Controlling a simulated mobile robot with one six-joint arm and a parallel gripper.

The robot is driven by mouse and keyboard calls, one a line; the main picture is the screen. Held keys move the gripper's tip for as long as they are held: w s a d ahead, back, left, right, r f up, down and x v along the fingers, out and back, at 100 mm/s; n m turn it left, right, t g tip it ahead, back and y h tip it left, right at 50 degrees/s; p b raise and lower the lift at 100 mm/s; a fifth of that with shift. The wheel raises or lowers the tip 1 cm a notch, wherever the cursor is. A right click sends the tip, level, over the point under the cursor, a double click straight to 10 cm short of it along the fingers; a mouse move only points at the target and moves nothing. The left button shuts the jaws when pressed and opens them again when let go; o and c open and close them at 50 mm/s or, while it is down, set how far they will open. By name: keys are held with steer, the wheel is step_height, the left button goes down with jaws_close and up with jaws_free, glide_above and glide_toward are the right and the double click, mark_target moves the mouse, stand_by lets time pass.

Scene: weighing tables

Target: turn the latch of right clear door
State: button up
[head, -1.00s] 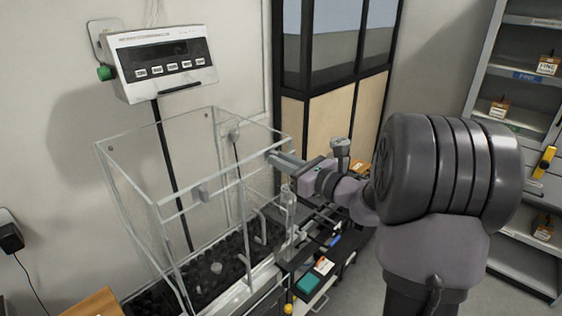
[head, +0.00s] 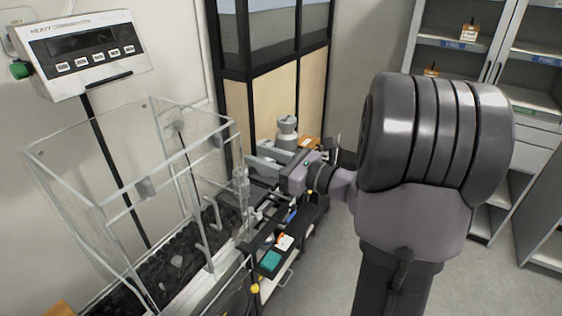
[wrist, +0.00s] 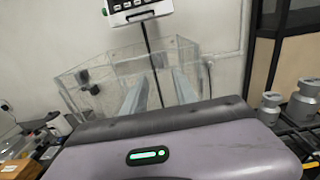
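The clear box (head: 100,206) stands at the left in the head view, with a dark bed of pebbles inside. Its right clear panel (head: 190,150) faces my gripper's side. A small pale fitting (head: 240,186) sits by the right edge; I cannot tell whether it is the latch or how it is turned. My gripper (head: 252,158) is just right of that edge, at upper-panel height, apparently apart from it. In the wrist view my gripper (wrist: 158,80) has its two fingers spread with nothing between them, pointing towards the box (wrist: 105,68).
Grey metal weights (wrist: 302,100) stand to the right. Shelves (head: 540,110) are at far right; open floor lies between.

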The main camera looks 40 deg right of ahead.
steer(key=v, duration=0.6)
steer(key=shift+s, duration=0.3)
steer(key=shift+d, duration=0.1)
